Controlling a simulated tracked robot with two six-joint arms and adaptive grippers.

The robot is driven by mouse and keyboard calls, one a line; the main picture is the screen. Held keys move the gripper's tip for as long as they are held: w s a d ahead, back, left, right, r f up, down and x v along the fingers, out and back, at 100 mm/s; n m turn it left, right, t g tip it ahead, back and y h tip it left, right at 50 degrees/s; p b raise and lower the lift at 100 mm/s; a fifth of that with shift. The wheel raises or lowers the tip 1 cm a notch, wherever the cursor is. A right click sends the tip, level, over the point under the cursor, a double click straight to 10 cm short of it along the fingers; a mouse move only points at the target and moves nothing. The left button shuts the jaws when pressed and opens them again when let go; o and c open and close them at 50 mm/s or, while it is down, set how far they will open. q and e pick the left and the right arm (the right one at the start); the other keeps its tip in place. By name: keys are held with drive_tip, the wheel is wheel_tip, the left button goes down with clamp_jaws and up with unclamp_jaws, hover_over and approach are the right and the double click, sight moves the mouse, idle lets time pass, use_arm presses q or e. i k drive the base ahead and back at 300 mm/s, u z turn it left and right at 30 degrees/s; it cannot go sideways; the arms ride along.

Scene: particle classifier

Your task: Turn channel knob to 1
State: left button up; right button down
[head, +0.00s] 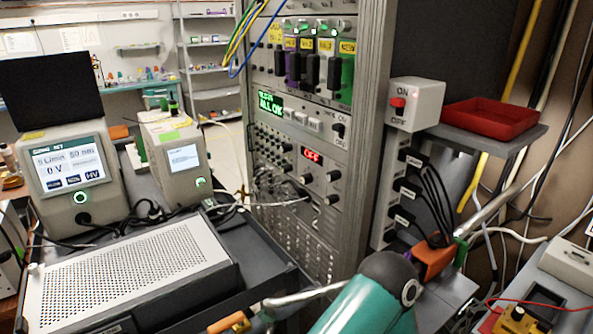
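The instrument rack (358,70) stands upright in the middle of the head view. Its panel has a red lit display reading OFF (312,154) with several small dark knobs below and beside it. One dark knob (333,176) sits right of and below the display, and another dark knob (338,130) sits above it beside small lettering. The labels are too small to tell which is the channel knob or where it points. A green lit display (270,103) reading ALL OK is above left. I see no gripper fingers in this view, and nothing touches the knobs.
A white ON/OFF switch box (415,104) and a red tray (489,118) stand right of the rack. Black cables (437,205) hang below them. Left are two screened instruments (67,177) (184,158) and a perforated metal box (125,273). Loose cables lie before the rack.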

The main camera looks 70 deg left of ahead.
sight(306, 179)
drive_tip(key=z, duration=1.95)
drive_tip(key=i, duration=0.1)
drive_tip(key=u, duration=3.1)
drive_tip(key=i, duration=0.2)
drive_tip(key=u, duration=2.1)
drive_tip(key=k, duration=0.5)
drive_tip(key=z, duration=1)
drive_tip(key=i, duration=0.5)
drive_tip(key=u, duration=0.15)
drive_tip(key=k, duration=0.1)
drive_tip(key=z, duration=0.05)
